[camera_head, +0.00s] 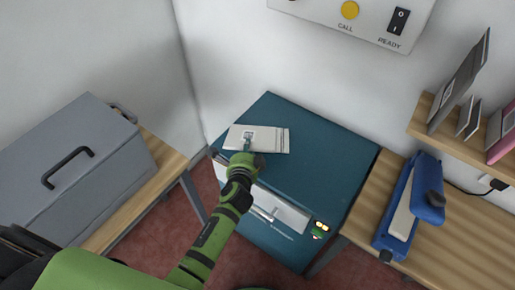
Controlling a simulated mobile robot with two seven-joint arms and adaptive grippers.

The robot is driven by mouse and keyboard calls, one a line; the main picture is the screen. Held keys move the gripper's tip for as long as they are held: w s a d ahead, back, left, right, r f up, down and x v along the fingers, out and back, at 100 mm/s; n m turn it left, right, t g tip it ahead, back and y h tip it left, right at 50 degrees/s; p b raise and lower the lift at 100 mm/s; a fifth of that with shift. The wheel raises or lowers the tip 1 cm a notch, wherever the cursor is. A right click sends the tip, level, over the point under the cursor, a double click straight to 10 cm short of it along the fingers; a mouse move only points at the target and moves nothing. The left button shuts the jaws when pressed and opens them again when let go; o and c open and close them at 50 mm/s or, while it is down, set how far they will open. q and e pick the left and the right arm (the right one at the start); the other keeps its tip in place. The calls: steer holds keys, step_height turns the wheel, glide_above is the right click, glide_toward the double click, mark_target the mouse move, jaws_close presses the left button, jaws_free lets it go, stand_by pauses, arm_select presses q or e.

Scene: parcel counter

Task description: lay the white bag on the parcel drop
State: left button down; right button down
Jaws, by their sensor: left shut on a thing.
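The white bag (271,140) is a flat, pale rectangle over the back left of the teal top of the parcel drop (318,150). I cannot tell whether it rests on that top or is held just above it. My left gripper (248,145) reaches in from the front and is shut on the bag's near side. The gripper and wrist hide part of the bag's near edge and of the drop's front. The drop has a pale front panel with a handle (264,213) and a small lit indicator (320,229). My right gripper is not in view.
A grey case (78,165) with a dark handle stands on a wooden table at left. A blue device (410,208) sits on the wooden counter (455,245) at right, below a shelf (462,143) with upright items. The right of the teal top is clear.

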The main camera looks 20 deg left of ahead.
arm_select(q)
steer(key=c, duration=1.3)
jaws_free()
steer(key=shift+c, duration=0.2)
steer(key=shift+s+d+r+p, duration=0.1)
steer(key=shift+s+r+p, duration=0.25)
steer(key=shift+s, duration=0.15)
steer(key=p+v, duration=0.2)
steer(key=v, duration=0.5)
steer(key=shift+p, duration=0.3)
